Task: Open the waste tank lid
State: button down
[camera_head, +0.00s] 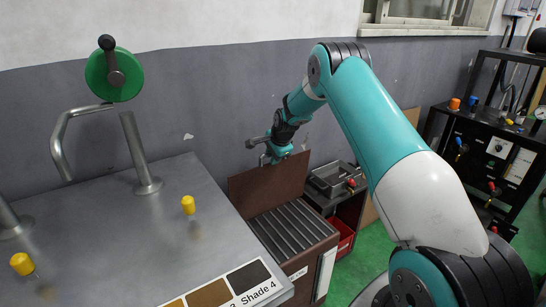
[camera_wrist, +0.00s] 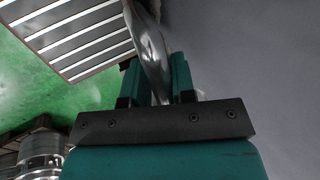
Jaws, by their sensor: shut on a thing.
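The waste tank (camera_head: 325,250) is a brown box with a slatted grille top (camera_head: 292,230), right of the steel table. Its brown lid (camera_head: 262,187) stands raised, roughly upright, at the back of the tank. My gripper (camera_head: 264,158) is at the lid's upper edge. In the wrist view my gripper (camera_wrist: 156,85) has its two fingers shut on a shiny curved metal handle (camera_wrist: 149,40). The slatted grille (camera_wrist: 85,32) shows at the upper left there. How the handle joins the lid is hidden.
A steel table (camera_head: 110,235) with yellow-capped pegs and a bent pipe fills the left. A dark bench with a metal tray (camera_head: 332,178) and a red bin (camera_head: 345,236) stand right of the tank. A grey wall is close behind.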

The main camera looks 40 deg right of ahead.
jog(key=c, duration=1.1)
grip_release()
jog(key=shift+a+f, duration=0.2)
jog(key=shift+a, duration=0.05)
jog(key=shift+d, duration=0.15)
jog(key=shift+r, duration=0.1)
jog(key=v, duration=1.7)
jog(key=shift+s+r, duration=0.1)
jog(key=shift+r, duration=0.05)
